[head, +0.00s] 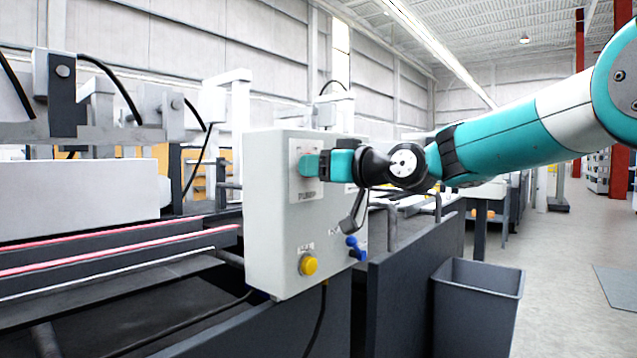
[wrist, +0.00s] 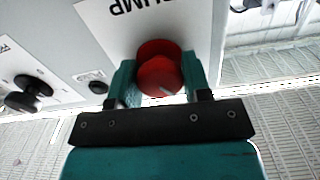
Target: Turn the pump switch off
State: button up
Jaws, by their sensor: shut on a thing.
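The pump switch is a round red knob (wrist: 158,76) on a white plate lettered PUMP, which reads upside down in the wrist view. A pale line marks the knob's face. My gripper (head: 311,165) is at the upper part of the light grey control box (head: 272,235), over the PUMP plate (head: 306,190). In the wrist view its two teal fingers stand on either side of the red knob, shut on it. In the head view the knob is hidden by my gripper.
A black knob (wrist: 28,95) shows beside the plate in the wrist view. A grey bin (head: 477,300) stands right of the box; the machine bed lies left.

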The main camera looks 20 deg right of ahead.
jog(key=shift+n+b, duration=0.3)
jog(key=shift+n, duration=0.1)
jog(key=o, duration=0.9)
jog(key=shift+s+d, duration=0.1)
jog(key=b+v, duration=0.2)
jog(key=v, duration=1.5)
jog(key=shift+s, duration=0.1)
